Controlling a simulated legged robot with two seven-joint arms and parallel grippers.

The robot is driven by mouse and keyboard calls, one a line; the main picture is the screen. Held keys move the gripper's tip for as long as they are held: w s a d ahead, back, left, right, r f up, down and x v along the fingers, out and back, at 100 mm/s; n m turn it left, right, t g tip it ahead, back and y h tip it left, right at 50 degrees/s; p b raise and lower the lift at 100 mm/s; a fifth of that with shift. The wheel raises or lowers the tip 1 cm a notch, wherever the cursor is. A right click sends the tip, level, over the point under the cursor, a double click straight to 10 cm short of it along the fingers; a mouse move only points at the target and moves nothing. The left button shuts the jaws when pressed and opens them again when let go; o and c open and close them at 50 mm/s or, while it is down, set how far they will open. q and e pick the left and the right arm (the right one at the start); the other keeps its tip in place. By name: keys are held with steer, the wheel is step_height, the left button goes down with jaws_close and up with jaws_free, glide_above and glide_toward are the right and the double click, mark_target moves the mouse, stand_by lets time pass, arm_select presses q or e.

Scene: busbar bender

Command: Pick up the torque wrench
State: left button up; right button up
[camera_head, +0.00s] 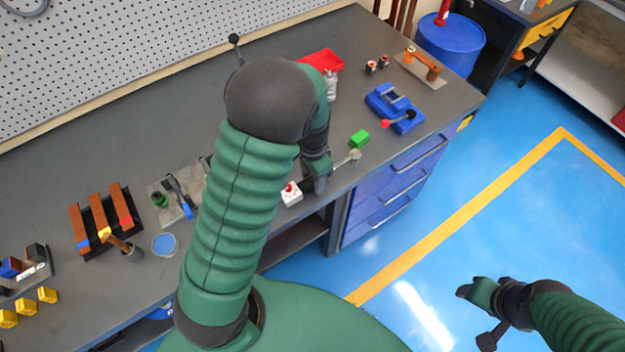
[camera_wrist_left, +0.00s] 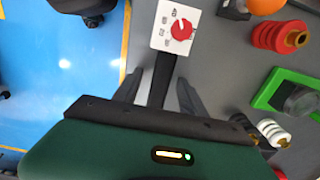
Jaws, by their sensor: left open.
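The torque wrench shows in the head view as a thin tool with a round grey head (camera_head: 355,156) near the bench's front edge. Its dark bar (camera_head: 305,186) runs left from there, partly hidden by my left gripper (camera_head: 318,182). In the left wrist view a dark bar (camera_wrist_left: 161,76), apparently its handle, lies between the spread fingers of my left gripper (camera_wrist_left: 160,92). The fingers are open around it; I cannot tell whether they touch it. A white block with a red dial (camera_head: 291,194) is at the bar's end, also in the wrist view (camera_wrist_left: 174,27). My right gripper (camera_head: 476,298) is over the floor, away from the bench.
The wrist view shows a red ribbed part (camera_wrist_left: 279,36), a green frame (camera_wrist_left: 268,91) and a white ribbed part (camera_wrist_left: 272,132). Copper-coloured bars (camera_head: 121,207) lie further left.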

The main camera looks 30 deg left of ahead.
arm_select(q)
steer(key=shift+w+f, duration=0.2)
steer(key=shift+f, duration=0.1)
steer(key=shift+c, duration=0.3)
steer(key=shift+s, duration=0.1)
jaws_close()
steer(key=shift+r, duration=0.15)
